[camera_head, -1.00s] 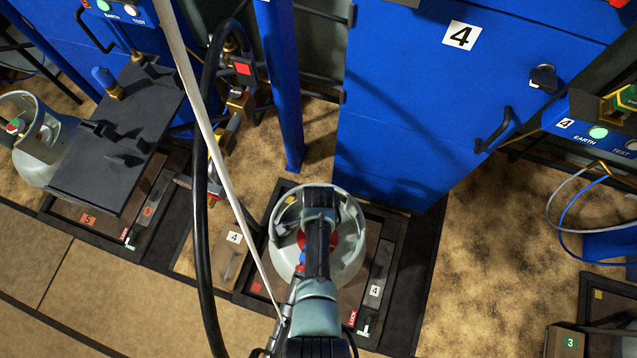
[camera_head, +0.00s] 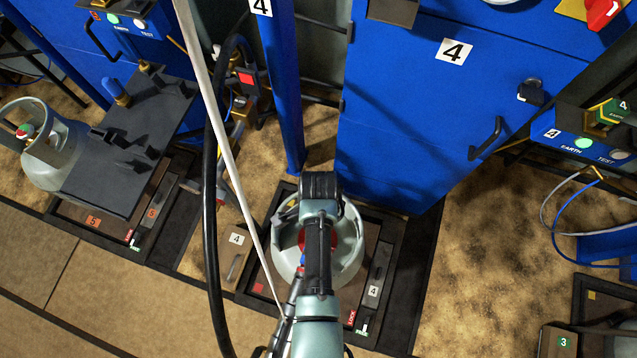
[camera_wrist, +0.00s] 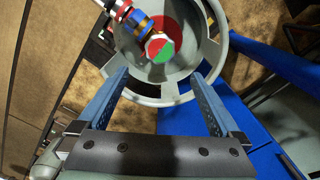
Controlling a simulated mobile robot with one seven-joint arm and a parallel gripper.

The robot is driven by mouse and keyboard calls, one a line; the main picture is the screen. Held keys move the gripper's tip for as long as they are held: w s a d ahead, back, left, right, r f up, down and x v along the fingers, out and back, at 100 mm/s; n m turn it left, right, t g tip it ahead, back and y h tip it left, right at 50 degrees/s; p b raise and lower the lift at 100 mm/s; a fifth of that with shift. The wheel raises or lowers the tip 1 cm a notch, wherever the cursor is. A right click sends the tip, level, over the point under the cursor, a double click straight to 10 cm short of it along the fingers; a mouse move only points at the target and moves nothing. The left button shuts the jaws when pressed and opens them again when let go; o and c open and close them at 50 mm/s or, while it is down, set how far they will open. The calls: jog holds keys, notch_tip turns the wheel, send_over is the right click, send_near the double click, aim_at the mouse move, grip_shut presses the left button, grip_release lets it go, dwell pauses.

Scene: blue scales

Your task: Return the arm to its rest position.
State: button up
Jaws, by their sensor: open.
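My arm rises from the bottom middle of the head view, over a grey gas cylinder (camera_head: 347,245) that stands on the scale of station 4 (camera_head: 384,262). In the wrist view my gripper (camera_wrist: 163,80) is open, its two blue-grey fingers apart with nothing between the tips. Beyond them is the cylinder's round collar (camera_wrist: 214,85) with a red, green and white valve top (camera_wrist: 160,48). A blue and red hose fitting (camera_wrist: 127,18) sits at that valve. The fingertips appear near the collar; I cannot tell whether they touch it. My arm hides part of the cylinder in the head view.
A blue cabinet marked 4 (camera_head: 420,120) stands behind the cylinder. A black hose (camera_head: 210,200) and a pale pole run at the left. Another cylinder (camera_head: 42,150) and a dark plate (camera_head: 130,150) are at far left. Bare floor (camera_head: 480,240) shows at right.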

jog(key=shift+r, duration=0.85)
jog(key=w+r+n+t, duration=0.4)
jog(key=w+r+t, duration=0.4)
jog(key=w+r, duration=1.15)
jog(key=w+r+n+t+p, duration=0.1)
jog(key=w+r+n+t, duration=0.15)
jog(key=r, duration=0.95)
jog(key=w+r+n+t+p, duration=0.1)
jog(key=r+t, duration=0.3)
jog(key=r, duration=0.7)
jog(key=s+r+n+t, duration=0.2)
jog(key=s+r+t, duration=0.15)
jog(key=r, duration=0.65)
jog(key=s+r+n+t, duration=0.1)
jog(key=s+r+t, duration=0.25)
jog(key=r, duration=0.75)
jog(key=s+r+n+t, duration=0.2)
jog(key=s+r+t, duration=0.15)
jog(key=r, duration=0.65)
jog(key=s+r+n+t, duration=0.2)
jog(key=s+r, duration=0.6)
jog(key=shift+s, duration=0.15)
jog(key=shift+r, duration=0.1)
